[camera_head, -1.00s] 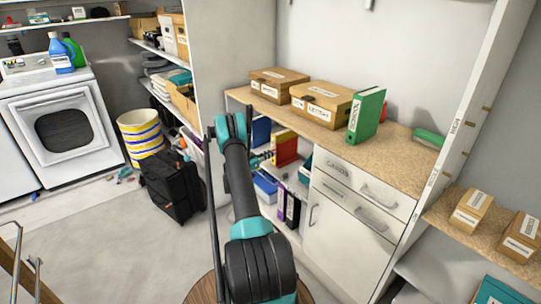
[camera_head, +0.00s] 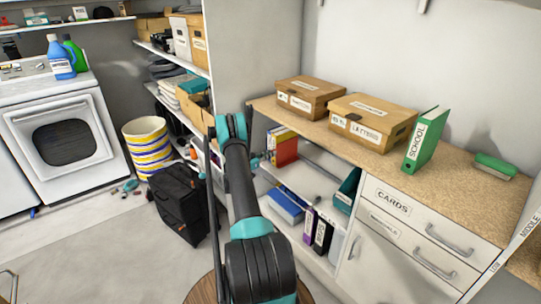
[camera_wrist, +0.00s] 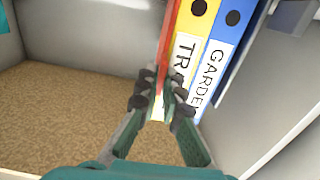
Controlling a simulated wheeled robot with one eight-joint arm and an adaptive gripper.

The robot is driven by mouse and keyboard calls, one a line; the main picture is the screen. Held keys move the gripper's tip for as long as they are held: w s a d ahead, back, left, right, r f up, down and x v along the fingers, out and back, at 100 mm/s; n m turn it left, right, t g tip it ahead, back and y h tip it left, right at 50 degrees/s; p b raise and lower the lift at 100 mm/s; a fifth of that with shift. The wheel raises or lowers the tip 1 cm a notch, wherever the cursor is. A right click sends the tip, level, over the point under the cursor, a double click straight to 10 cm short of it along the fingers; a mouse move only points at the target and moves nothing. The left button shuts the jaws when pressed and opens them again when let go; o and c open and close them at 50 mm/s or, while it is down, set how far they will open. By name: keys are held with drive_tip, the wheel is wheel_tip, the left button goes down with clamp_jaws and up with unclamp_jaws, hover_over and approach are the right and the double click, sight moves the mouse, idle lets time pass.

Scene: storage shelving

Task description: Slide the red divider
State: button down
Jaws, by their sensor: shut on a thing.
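The red divider (camera_wrist: 168,50) is a thin upright red panel, seen nearly edge-on in the wrist view. It stands directly left of a yellow binder (camera_wrist: 188,45) and a blue binder labelled GARDEN (camera_wrist: 216,55). My gripper (camera_wrist: 160,95) is shut on the divider's near edge, with one dark finger pad on each side. The right finger also lies against or very near the yellow binder; I cannot tell which. In the head view the red divider (camera_head: 287,152) shows on the cabinet's upper open shelf, just right of my arm, which hides part of that shelf.
Left of the divider the tan shelf floor (camera_wrist: 70,115) is bare up to a grey wall. In the head view, cardboard boxes (camera_head: 372,122) and a green SCHOOL binder (camera_head: 426,140) stand on the countertop. A black suitcase (camera_head: 180,200) stands on the floor to the left.

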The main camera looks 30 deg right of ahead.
drive_tip(key=shift+w, duration=0.15)
drive_tip(key=c, duration=1.7)
unclamp_jaws()
drive_tip(key=shift+a, duration=0.15)
drive_tip(key=a, duration=0.8)
drive_tip(key=s+a, duration=0.1)
drive_tip(key=a, duration=0.2)
drive_tip(key=shift+a, duration=0.4)
